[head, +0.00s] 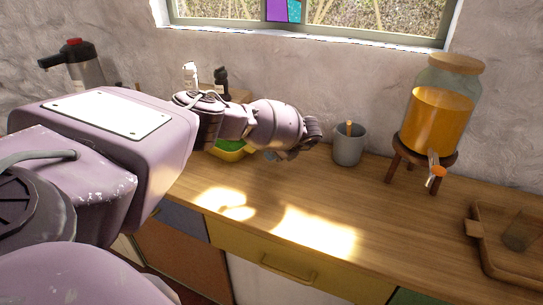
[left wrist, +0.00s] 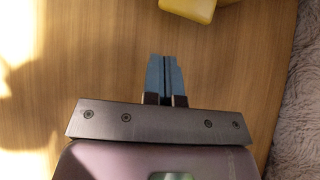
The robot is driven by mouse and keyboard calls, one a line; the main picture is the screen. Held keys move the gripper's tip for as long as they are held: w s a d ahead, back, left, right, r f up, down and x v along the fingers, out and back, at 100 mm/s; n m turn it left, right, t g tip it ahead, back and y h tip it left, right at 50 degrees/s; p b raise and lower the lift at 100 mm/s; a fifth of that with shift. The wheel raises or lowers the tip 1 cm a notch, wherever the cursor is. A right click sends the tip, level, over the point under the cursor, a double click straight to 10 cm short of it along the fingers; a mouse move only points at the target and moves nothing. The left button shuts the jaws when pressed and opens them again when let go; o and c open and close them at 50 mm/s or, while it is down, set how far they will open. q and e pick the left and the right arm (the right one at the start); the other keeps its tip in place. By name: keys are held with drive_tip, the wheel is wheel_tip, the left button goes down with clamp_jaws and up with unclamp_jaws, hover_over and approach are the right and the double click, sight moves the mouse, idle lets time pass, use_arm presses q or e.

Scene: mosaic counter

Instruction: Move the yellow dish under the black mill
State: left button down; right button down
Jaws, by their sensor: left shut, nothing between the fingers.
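The yellow dish (head: 228,155) sits on the wooden counter, partly hidden behind my left arm; its inside looks green. A yellow piece, likely the dish's edge (left wrist: 190,8), shows at the top of the left wrist view. The black mill (head: 222,84) stands behind my arm beside a white mill (head: 190,75); its lower part is hidden. My left gripper (head: 286,156) is over the counter, to the right of the dish and apart from it. Its blue-grey fingers (left wrist: 165,76) are together with nothing between them. My right gripper is not in view.
A wooden block or stand (head: 240,96) shows behind my arm near the mills. A grey cup (head: 349,147) stands right of my gripper. A juice dispenser (head: 437,112) on a wooden stand and a wooden tray (head: 485,255) are farther right. The sunlit counter front (head: 318,232) is clear.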

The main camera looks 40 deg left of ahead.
use_arm(q)
drive_tip(key=p+v, duration=0.1)
drive_tip(key=v, duration=0.8)
drive_tip(key=shift+d+r, duration=0.25)
drive_tip(key=shift+r, duration=0.1)
